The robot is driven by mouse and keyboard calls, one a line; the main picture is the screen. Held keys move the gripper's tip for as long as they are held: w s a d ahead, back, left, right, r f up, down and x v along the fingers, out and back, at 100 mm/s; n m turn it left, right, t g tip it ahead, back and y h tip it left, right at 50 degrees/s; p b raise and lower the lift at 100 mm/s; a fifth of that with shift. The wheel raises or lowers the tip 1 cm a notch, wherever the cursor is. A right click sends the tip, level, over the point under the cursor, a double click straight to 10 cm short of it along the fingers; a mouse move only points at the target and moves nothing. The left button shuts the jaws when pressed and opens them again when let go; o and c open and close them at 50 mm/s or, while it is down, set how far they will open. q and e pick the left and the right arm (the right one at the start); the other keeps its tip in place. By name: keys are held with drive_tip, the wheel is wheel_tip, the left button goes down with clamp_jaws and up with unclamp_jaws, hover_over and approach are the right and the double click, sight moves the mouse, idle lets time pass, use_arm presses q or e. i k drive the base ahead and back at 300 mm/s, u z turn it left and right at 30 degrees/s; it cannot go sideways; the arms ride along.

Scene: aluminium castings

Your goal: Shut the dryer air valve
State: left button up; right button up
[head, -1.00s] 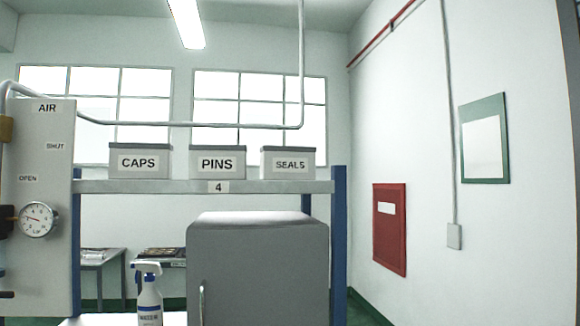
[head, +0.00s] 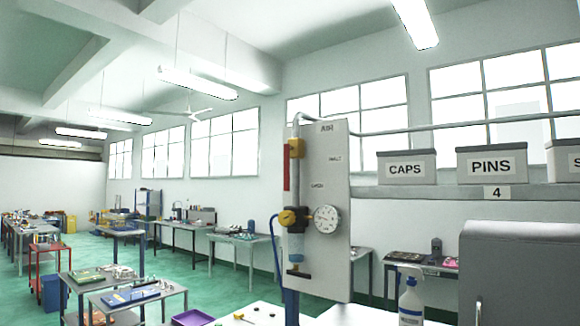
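The grey AIR panel (head: 335,240) stands in the middle of the head view, with small SHUT and OPEN labels on its face. A red lever (head: 286,172) there lies upright, along the line of the pipe. The gauge reading is too small to tell. Neither of my grippers is in view.
A shelf (head: 450,193) right of the panel bears CAPS (head: 407,168) and PINS (head: 492,163) boxes. A spray bottle (head: 411,298) and a grey cabinet (head: 515,270) stand below. A purple tray (head: 192,318) lies low left of the panel. Green floor lies open between tables at left.

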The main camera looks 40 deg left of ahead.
sight(288, 147)
drive_tip(key=k, duration=0.65)
drive_tip(key=u, duration=0.55)
drive_tip(key=i, duration=0.6)
drive_tip(key=u, duration=0.55)
drive_tip(key=i, duration=0.95)
drive_tip(key=z, duration=0.45)
